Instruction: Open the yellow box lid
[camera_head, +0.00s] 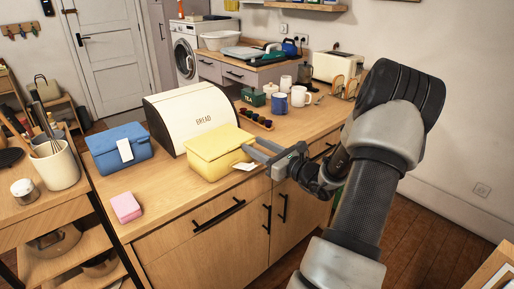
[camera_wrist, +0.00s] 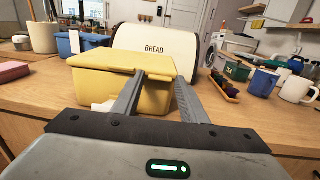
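The yellow box (camera_head: 208,165) stands on the wooden counter, in front of the bread bin. Its yellow lid (camera_head: 215,143) looks closed. In the wrist view the box (camera_wrist: 97,96) fills the left middle, with its lid (camera_wrist: 110,62) on top. A white tag (camera_head: 243,166) sticks out at its front. My gripper (camera_head: 250,147) is at the box's right side, about lid height. In the wrist view its fingers (camera_wrist: 159,78) are apart, with the left one overlapping the box's right part. I cannot tell whether either finger touches the box.
A white bread bin (camera_head: 193,117) stands behind the box. A blue box (camera_head: 119,150) is to the left, and a pink block (camera_head: 126,207) lies near the counter's left front. Counter front-centre is clear.

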